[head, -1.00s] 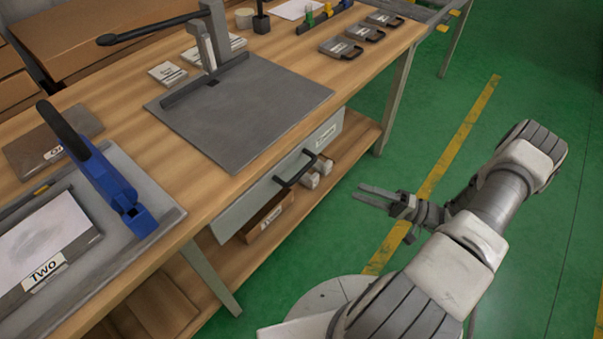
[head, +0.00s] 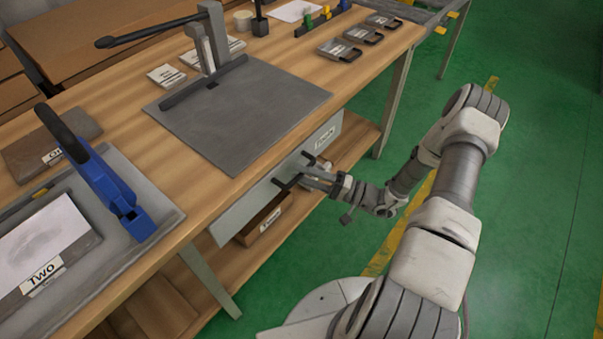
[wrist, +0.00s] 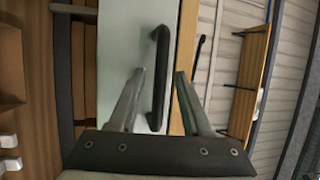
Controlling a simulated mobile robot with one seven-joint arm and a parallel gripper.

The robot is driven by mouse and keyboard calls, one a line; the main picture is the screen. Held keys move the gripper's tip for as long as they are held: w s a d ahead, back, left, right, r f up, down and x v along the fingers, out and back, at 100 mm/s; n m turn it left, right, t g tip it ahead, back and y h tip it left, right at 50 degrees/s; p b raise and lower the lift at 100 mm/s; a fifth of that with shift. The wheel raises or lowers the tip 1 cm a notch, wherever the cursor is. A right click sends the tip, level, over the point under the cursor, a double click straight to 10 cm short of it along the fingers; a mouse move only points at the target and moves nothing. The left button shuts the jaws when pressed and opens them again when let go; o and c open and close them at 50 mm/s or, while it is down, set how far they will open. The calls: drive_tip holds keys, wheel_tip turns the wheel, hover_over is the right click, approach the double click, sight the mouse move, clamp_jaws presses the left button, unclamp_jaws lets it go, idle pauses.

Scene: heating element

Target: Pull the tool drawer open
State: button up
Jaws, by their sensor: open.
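The tool drawer (head: 245,210) is under the bench top. Its pale grey front looks shut, with a white label at its right end. The drawer's black bar handle (head: 282,184) is partly hidden by my gripper (head: 309,178) in the head view. My gripper is open and points at the drawer front. In the wrist view the handle (wrist: 155,100) runs upright in the picture between the two fingers of my gripper (wrist: 159,74). The drawer front (wrist: 117,50) lies behind the left finger. I cannot tell whether either finger touches the handle.
A grey mat (head: 240,115) lies on the wooden bench top (head: 125,125) above the drawer. A labelled wooden box (head: 263,220) sits on the lower shelf below the drawer. A bench leg (head: 395,105) stands to the right.

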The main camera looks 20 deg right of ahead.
drive_tip(key=shift+w+a, duration=0.15)
drive_tip(key=shift+a, duration=0.1)
clamp_jaws()
idle(1.4)
